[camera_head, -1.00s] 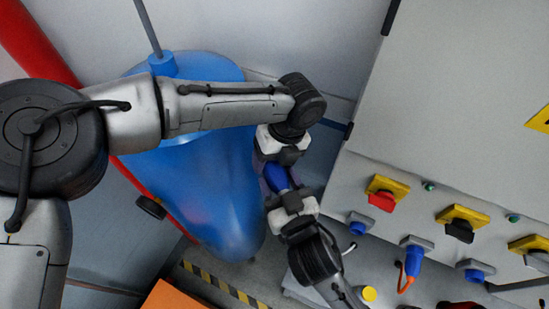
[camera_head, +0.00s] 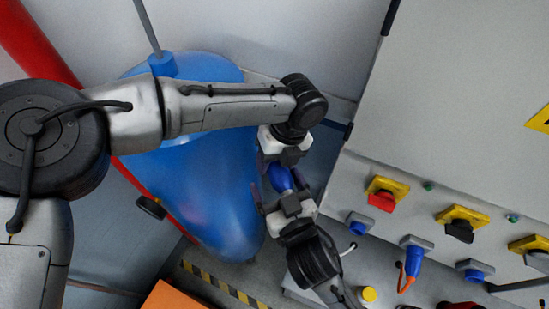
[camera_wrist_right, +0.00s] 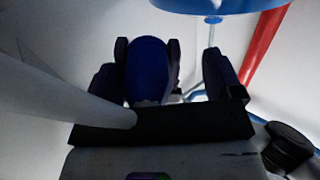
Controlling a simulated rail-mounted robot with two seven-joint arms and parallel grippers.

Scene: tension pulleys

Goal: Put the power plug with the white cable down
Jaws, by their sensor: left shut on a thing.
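The blue power plug (camera_head: 280,179) hangs between my two grippers in the head view. It also shows as a dark blue rounded body in the right wrist view (camera_wrist_right: 148,68). My left gripper (camera_head: 270,172) is shut on the plug from above in the picture. My right gripper (camera_head: 275,192) is open below it, its fingers spread to either side of the plug and apart. A thick white cable (camera_wrist_right: 55,95) crosses the left of the right wrist view. A bit of white cable (camera_head: 349,249) shows beside my right wrist in the head view.
A big blue rounded body (camera_head: 205,190) lies behind the arms. On the right is a grey panel (camera_head: 450,100) with several blue sockets, one holding a blue plug with an orange cable (camera_head: 412,262), and red and black switches. An orange box (camera_head: 175,297) is at the bottom.

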